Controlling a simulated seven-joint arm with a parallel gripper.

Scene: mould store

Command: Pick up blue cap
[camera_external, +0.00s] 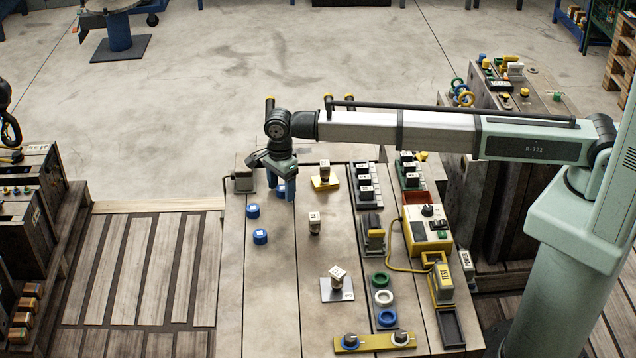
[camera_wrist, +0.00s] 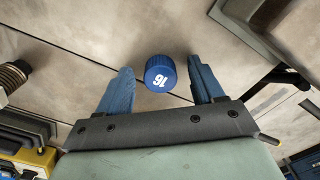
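In the external view two blue caps, one farther back (camera_external: 252,211) and one nearer (camera_external: 260,237), stand apart on the left part of the table. My gripper (camera_external: 285,195) hangs pointing down at the table's back edge, behind and right of them. In the wrist view a blue cap (camera_wrist: 160,75) with white digits on top lies between the two blue fingers of my gripper (camera_wrist: 161,72). The fingers are wide apart, with a gap on each side of the cap, and hold nothing. I cannot tell which cap in the external view this one is.
The wooden table (camera_external: 265,300) also bears a small labelled block on a yellow pad (camera_external: 325,183), another standing block (camera_external: 314,222), a block on a grey plate (camera_external: 338,290) and a yellow meter box (camera_external: 428,228). A grey box (camera_external: 243,180) sits left of my gripper. The table's front left is clear.

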